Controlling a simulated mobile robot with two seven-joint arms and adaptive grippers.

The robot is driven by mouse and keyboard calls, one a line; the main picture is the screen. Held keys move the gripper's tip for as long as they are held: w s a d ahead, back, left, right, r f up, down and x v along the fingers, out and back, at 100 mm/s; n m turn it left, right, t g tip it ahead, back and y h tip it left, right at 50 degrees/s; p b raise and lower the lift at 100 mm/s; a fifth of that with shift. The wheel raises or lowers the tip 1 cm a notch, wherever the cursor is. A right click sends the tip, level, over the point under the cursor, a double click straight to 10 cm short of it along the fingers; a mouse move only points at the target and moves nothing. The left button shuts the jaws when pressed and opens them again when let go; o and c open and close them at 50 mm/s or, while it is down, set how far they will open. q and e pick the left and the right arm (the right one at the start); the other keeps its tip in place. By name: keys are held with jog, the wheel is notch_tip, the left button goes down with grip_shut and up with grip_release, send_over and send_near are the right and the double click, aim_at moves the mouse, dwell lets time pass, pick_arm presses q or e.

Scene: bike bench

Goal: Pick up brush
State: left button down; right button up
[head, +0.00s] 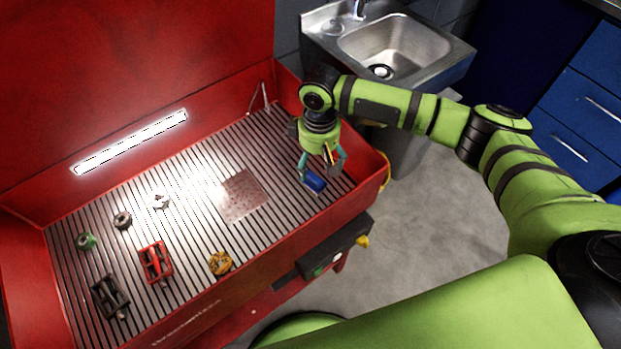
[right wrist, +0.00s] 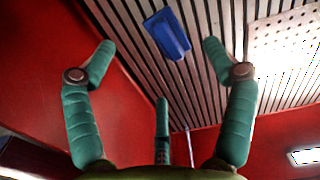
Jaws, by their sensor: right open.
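A blue object (head: 313,181), which looks like the brush, lies on the slatted grate at the right end of the red bench. My right gripper (head: 322,172) is above it, with its teal fingers spread and pointing down. The right wrist view shows the same blue brush (right wrist: 168,33) on the slats, beyond the open fingers (right wrist: 155,70). Nothing is between the fingertips, and the brush appears apart from them. Bristles cannot be made out. My left gripper is not in view.
The red bench wall (head: 371,188) stands close to the right of my gripper. A perforated plate (head: 240,194) lies mid-grate. Red (head: 156,262) and black (head: 109,296) pedals, a yellow part (head: 220,263) and a green part (head: 86,240) lie left. A sink (head: 395,45) stands behind.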

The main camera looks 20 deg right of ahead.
aim_at(316, 175)
jog(key=shift+f, duration=0.9)
jog(key=f, duration=0.4)
jog(key=shift+w+a+f+p, duration=0.15)
jog(key=shift+w+f+p, duration=0.05)
jog(key=shift+f+p, duration=0.1)
jog(key=c, duration=1.2)
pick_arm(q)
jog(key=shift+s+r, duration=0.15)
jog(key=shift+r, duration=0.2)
pick_arm(e)
jog(key=shift+c, duration=0.3)
